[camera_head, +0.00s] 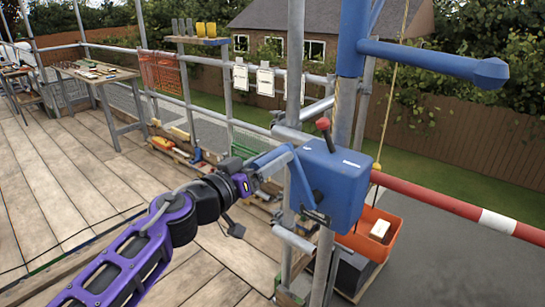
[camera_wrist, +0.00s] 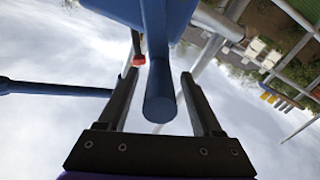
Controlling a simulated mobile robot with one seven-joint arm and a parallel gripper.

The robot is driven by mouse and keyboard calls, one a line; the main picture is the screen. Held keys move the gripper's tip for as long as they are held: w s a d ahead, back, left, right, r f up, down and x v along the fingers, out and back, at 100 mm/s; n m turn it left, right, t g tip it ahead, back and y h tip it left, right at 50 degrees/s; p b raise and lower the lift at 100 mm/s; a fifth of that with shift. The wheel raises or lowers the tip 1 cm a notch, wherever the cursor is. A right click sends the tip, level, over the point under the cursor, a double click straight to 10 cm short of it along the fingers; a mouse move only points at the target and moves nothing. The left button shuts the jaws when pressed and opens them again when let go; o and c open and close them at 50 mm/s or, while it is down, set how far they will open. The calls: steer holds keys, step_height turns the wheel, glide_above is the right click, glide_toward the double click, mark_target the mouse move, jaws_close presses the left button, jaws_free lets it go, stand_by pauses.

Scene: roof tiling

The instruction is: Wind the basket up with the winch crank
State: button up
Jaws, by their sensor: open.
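The blue winch box (camera_head: 335,180) is fixed to an upright scaffold pole, with a red-knobbed lever (camera_head: 323,125) on top. Its blue crank (camera_head: 272,160) reaches left to my gripper (camera_head: 258,178). In the wrist view the round crank handle (camera_wrist: 160,100) lies between the fingers of my gripper (camera_wrist: 161,76), which are open with gaps on both sides. The winch box (camera_wrist: 125,8) and red knob (camera_wrist: 138,61) show beyond. The orange basket (camera_head: 350,241) sits low right of the winch, holding a pale block (camera_head: 379,229). A rope (camera_head: 391,95) runs down to a yellow fitting (camera_head: 377,167) above it.
A blue hoist arm (camera_head: 430,62) juts right above the winch. A red-and-white rail (camera_head: 440,200) runs right. Scaffold poles (camera_head: 295,80) stand close beside the winch. A workbench (camera_head: 95,73) stands far left; the plank deck (camera_head: 60,170) is largely clear.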

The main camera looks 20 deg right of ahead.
steer(key=shift+c, duration=0.4)
jaws_close()
stand_by(1.1)
